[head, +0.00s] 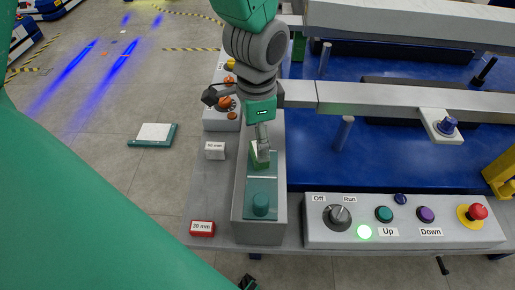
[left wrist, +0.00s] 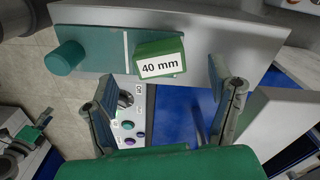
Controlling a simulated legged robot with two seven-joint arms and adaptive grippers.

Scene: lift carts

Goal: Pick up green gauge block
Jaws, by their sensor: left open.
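The green gauge block (head: 258,160) sits in the grey fixture (head: 281,190), partly hidden by my left gripper (head: 262,150) in the head view. In the left wrist view the green block (left wrist: 172,50) shows a white "40 mm" label. My left gripper's fingers (left wrist: 160,82) are spread apart, one toward each side of the block, with nothing held between them. The block lies ahead of the fingers; I cannot tell whether they touch it. My right gripper is not seen.
A white block (head: 215,150) and a red "20 mm" block (head: 202,228) stand left of the fixture. A teal knob (head: 261,205) is at its near end. A control box (head: 405,240) with buttons is at the right. Grey rails (head: 395,97) cross above the blue deck.

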